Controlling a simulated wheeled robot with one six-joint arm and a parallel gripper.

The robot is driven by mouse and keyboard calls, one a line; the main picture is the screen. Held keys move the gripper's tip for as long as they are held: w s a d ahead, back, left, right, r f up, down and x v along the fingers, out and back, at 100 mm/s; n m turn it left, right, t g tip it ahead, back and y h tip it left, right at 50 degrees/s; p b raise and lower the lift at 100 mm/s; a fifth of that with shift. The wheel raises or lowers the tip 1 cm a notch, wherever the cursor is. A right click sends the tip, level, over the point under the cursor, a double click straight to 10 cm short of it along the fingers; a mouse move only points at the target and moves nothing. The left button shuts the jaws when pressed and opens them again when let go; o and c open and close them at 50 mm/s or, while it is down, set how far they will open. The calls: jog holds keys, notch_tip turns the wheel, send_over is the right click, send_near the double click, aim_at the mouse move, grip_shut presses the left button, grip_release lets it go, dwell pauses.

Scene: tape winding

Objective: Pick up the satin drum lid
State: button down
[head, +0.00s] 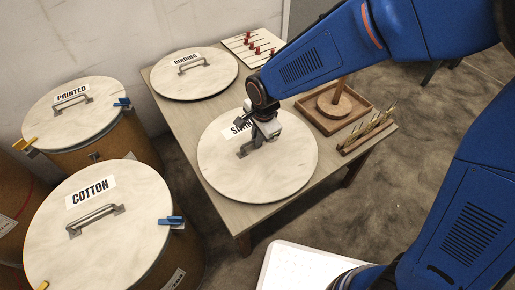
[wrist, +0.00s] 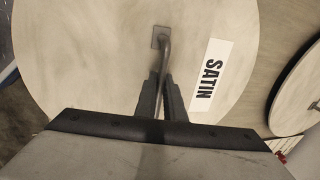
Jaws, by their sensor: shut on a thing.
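The satin drum lid (head: 285,178) is a round pale disc with a metal bar handle and a white label. In the head view it is at the front of the wooden table, and my gripper (head: 262,134) is over its middle, hiding part of the label. In the wrist view the lid (wrist: 80,70) fills much of the picture, with the SATIN label (wrist: 207,81) readable. My gripper (wrist: 163,92) is shut on the lid's handle (wrist: 164,52). I cannot tell whether the lid touches the table.
The binding lid (head: 215,78) lies at the table's back left. A wooden tray with a post (head: 335,103), a rack of pegs (head: 368,134) and a board with red pieces (head: 254,44) are also on the table (head: 225,205). The cotton drum (head: 130,235) and printed drum (head: 95,125) stand left.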

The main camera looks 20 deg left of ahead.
jog(key=shift+r, duration=0.1)
notch_tip(320, 180, up, 10)
jog(key=shift+f, duration=0.1)
dwell(0.6)
dwell(0.8)
